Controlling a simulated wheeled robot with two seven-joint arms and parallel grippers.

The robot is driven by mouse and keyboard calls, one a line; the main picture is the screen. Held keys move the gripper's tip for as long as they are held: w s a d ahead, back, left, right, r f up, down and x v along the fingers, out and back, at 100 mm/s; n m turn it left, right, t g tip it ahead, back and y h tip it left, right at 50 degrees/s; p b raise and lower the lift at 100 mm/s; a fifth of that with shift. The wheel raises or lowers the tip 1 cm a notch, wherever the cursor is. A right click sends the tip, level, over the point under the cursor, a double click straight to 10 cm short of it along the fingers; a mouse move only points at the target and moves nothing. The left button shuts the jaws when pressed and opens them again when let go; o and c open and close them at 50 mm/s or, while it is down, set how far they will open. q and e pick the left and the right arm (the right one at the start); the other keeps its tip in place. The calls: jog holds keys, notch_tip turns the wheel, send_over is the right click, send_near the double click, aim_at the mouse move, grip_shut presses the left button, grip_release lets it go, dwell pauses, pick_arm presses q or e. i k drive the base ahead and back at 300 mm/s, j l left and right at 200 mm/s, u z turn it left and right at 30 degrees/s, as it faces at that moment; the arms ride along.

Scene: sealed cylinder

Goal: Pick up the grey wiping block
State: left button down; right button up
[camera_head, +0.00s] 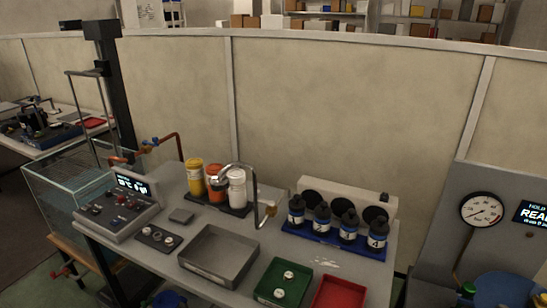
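I cannot make out either of my grippers in the head view.
Near the block are a control box (118,210), a dark plate with round pieces (159,238), an empty grey tray (218,232) and a rack of yellow, orange and white bottles (213,186). A curved metal pipe (254,190) rises beside them. Numbered bottles (348,226) stand right.

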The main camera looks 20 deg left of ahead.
aim_at(179, 215)
jog(key=u, duration=1.45)
